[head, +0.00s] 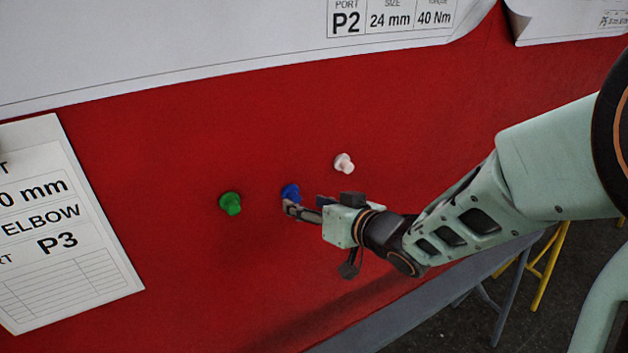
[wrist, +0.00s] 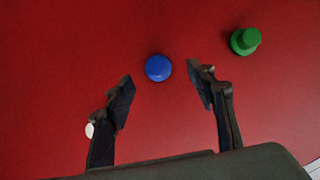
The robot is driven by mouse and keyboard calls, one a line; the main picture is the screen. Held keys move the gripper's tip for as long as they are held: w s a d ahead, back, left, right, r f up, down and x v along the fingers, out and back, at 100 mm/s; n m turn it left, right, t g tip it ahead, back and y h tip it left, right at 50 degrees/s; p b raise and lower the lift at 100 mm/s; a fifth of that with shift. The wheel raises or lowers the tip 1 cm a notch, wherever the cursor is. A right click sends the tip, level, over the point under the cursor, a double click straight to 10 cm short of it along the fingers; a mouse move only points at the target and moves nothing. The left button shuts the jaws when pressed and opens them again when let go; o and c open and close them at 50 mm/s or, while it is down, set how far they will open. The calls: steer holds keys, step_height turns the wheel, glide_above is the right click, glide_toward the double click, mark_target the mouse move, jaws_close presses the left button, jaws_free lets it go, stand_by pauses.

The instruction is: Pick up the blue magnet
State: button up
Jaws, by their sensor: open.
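The blue magnet (head: 290,191) is on the red surface, between a green magnet and a white one. In the wrist view the blue magnet (wrist: 159,68) lies just beyond the fingertips, roughly midway between them. My gripper (head: 296,208) is at the blue magnet in the head view and hides part of it. In the wrist view my gripper (wrist: 160,84) is open, with nothing between its fingers. Whether a finger touches the magnet cannot be told.
The green magnet (head: 230,203) is to the left and the white magnet (head: 344,163) to the upper right. They also show in the wrist view, green (wrist: 245,41) at right and white (wrist: 89,130) by the left finger. Paper sheets (head: 60,225) lie around the red surface (head: 180,140).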

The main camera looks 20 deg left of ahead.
mark_target(297, 197)
steer(key=shift+w+p+x, duration=0.15)
steer(key=shift+p+x, duration=0.05)
steer(key=shift+x, duration=1.35)
steer(key=shift+w+p+x, duration=0.15)
steer(key=shift+p+x, duration=0.05)
steer(key=shift+x, duration=1.3)
steer(key=shift+d+r, duration=0.15)
steer(key=c, duration=1.2)
steer(key=shift+r, duration=0.15)
